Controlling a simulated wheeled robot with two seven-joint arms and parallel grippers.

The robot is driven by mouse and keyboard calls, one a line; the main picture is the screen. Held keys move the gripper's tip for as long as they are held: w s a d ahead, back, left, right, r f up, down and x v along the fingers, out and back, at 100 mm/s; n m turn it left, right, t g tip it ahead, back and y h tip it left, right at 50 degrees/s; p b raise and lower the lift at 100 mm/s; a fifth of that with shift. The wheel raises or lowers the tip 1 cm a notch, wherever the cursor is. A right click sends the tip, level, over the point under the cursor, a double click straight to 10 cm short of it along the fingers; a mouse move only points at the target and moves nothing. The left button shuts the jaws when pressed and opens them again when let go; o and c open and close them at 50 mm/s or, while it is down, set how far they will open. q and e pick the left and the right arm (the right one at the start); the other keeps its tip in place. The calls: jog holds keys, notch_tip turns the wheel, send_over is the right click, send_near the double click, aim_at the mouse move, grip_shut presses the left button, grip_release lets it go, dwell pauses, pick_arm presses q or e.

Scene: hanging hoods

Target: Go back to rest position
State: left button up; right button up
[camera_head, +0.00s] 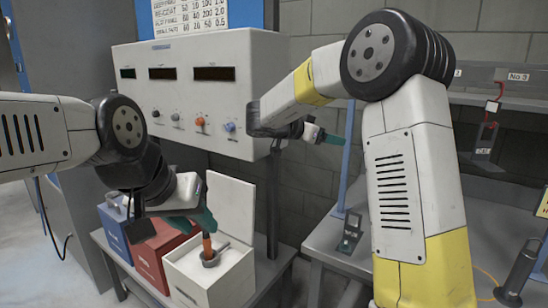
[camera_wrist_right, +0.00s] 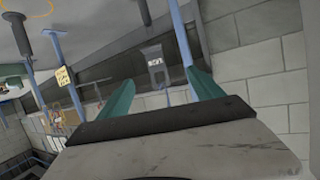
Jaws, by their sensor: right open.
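My left gripper (camera_head: 195,220) has green fingers and is over the open white box (camera_head: 222,282) at lower centre. An orange handle (camera_head: 207,246) stands upright at its fingertips, above a grey ring-like part in the box. I cannot tell whether the fingers grip the handle. My right gripper (camera_head: 328,137) is raised in front of the block wall, right of the control panel. In the right wrist view its two green fingers (camera_wrist_right: 162,90) are spread apart with nothing between them.
A white control panel (camera_head: 190,97) with knobs hangs behind the left gripper. A blue box (camera_head: 115,228) and a red box (camera_head: 157,252) stand left of the white box. A grey bench (camera_head: 335,240) on the right holds a small dark device (camera_head: 351,232).

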notch_tip(320, 180, up, 10)
jog(key=w+a+n+t+y, duration=0.2)
jog(key=n+t+y, duration=0.1)
jog(key=t+y, duration=0.3)
jog(key=s+a+n+y, duration=0.3)
jog(key=s+n+y, duration=0.1)
jog(key=s, duration=0.2)
jog(key=s+a+n+y, duration=0.3)
jog(key=s+y, duration=0.2)
jog(key=s, duration=0.1)
jog(key=s+d+f+n+g, duration=0.1)
jog(key=s+d+f+g, duration=0.2)
jog(key=s+f, duration=0.5)
jog(key=s+d+f+n+g+h, duration=0.1)
jog(key=s+d+f+g, duration=0.3)
jog(key=s, duration=1.2)
notch_tip(320, 180, down, 4)
jog(key=shift+f+g, duration=0.2)
jog(key=shift+g, duration=0.4)
jog(key=shift+s, duration=0.1)
